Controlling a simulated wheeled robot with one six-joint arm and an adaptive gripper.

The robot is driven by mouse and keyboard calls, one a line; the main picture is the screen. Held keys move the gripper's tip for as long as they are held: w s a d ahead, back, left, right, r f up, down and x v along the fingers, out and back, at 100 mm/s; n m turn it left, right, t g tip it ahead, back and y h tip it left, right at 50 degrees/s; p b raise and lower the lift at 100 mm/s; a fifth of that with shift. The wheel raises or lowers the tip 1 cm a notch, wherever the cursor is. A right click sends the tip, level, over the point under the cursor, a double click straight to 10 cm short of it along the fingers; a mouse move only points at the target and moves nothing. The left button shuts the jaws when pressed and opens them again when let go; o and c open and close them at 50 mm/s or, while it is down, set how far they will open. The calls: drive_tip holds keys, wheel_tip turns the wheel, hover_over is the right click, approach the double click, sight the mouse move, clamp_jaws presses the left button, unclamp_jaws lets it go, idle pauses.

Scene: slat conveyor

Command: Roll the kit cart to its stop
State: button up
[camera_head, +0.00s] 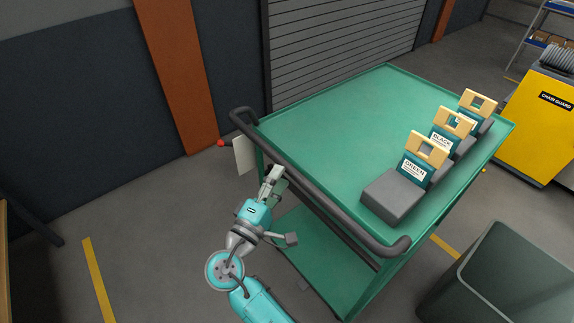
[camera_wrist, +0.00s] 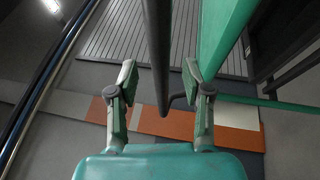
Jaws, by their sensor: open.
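The green kit cart (camera_head: 330,115) stands in the middle of the head view. Its dark push handle (camera_head: 320,196) runs along the near-left edge of its top. My gripper (camera_head: 274,177) is at that handle, near its far-left half. In the wrist view my gripper (camera_wrist: 159,82) has its two fingers wide apart. The dark handle bar (camera_wrist: 157,50) shows between them in that view, and I cannot tell whether either finger touches it. The cart's green edge (camera_wrist: 222,35) shows at the upper right there. The cart's stop is not clearly identifiable.
Blocks with cards, labelled GREEN (camera_head: 415,165) and BLACK (camera_head: 446,139), and a third behind stand on the cart's right side. A dark bin (camera_head: 500,275) is at lower right. A yellow chain guard (camera_head: 540,120) stands right. Open floor lies left, with a yellow line (camera_head: 98,280).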

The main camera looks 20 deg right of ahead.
sight(287, 166)
drive_tip(key=shift+x, duration=2.35)
clamp_jaws()
